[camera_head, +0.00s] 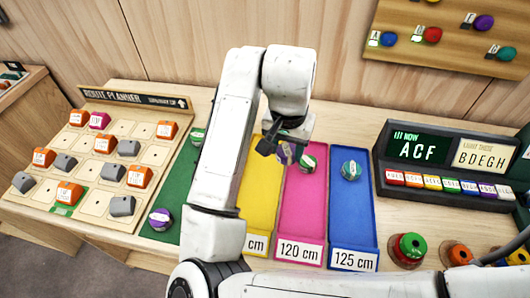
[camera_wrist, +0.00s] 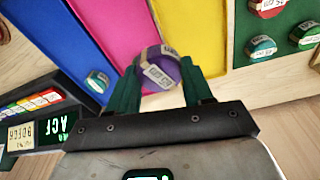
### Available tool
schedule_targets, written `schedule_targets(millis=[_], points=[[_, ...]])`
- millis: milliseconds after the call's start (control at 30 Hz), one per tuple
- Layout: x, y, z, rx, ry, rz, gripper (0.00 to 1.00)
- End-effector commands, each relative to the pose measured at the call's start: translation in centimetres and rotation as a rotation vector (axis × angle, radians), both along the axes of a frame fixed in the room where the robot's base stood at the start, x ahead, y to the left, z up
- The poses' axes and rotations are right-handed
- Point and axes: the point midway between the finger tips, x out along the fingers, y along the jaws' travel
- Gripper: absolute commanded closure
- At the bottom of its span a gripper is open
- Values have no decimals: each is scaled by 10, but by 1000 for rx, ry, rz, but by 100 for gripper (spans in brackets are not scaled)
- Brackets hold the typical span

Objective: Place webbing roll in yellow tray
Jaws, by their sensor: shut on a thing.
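My gripper (camera_head: 283,146) is shut on a purple webbing roll with a pale label. In the wrist view the roll (camera_wrist: 160,66) sits between the two green fingers (camera_wrist: 158,76). In the head view the roll (camera_head: 285,155) shows only partly under the gripper, near the border of the yellow and pink trays. The yellow tray (camera_head: 258,205) looks empty where it shows; my arm covers part of its left side. The yellow tray also shows beyond and right of the roll in the wrist view (camera_wrist: 200,35). The roll's height above the trays is hard to tell.
The blue tray (camera_head: 351,215) holds a teal roll (camera_head: 351,170). A green strip (camera_head: 180,190) with rolls lies left of the yellow tray. A route planner board (camera_head: 100,160) stands left, a display box (camera_head: 440,165) right.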

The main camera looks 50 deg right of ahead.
Motion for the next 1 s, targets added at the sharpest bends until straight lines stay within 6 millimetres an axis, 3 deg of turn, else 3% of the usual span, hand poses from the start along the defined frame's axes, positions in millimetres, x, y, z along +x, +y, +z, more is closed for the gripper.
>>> schedule_targets(millis=[167, 400, 700, 1000], points=[[39, -7, -16, 6, 2, 2, 80], [70, -13, -57, 4, 2, 1, 80], [85, -16, -79, 3, 1, 3, 80], [85, -16, -106, 1, -2, 1, 80]])
